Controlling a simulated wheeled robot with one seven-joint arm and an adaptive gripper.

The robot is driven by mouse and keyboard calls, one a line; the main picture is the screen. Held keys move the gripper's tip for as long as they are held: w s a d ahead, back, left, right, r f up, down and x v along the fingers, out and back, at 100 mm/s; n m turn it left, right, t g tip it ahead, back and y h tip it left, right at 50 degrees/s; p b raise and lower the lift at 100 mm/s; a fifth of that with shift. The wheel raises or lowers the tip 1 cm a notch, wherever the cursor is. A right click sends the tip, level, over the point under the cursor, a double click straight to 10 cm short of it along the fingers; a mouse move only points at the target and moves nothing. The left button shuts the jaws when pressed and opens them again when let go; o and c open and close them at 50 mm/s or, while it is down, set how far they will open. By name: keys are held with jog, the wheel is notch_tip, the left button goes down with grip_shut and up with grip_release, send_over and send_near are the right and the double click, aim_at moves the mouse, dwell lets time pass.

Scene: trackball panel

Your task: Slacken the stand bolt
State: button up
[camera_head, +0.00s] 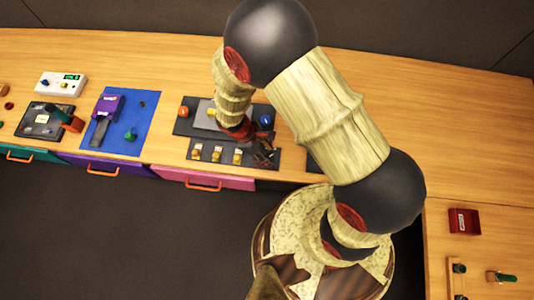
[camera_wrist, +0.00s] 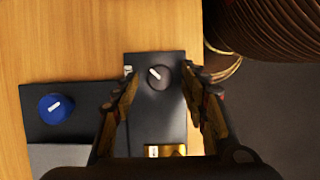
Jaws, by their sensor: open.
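A dark round knob with a white mark (camera_wrist: 159,77), which looks like the stand bolt, sits near the end of a black strip (camera_wrist: 158,112) in the wrist view. My gripper (camera_wrist: 160,82) is open, with one finger on each side of the knob in that view. I cannot tell how high the fingertips are above it. In the head view my gripper (camera_head: 262,150) is over the right end of the strip (camera_head: 225,164), and it hides the knob. A blue ball with a white mark (camera_wrist: 55,108) is left of the strip; it also shows in the head view (camera_head: 265,121).
Yellow parts (camera_head: 215,155) stand along the strip. Behind it, a black panel (camera_head: 184,128) carries an orange ball (camera_head: 183,112) and a grey plate (camera_head: 204,117). A blue mat (camera_head: 135,103) with a purple device (camera_head: 108,106) lies left.

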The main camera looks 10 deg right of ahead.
jog(key=v, duration=1.2)
dwell(0.6)
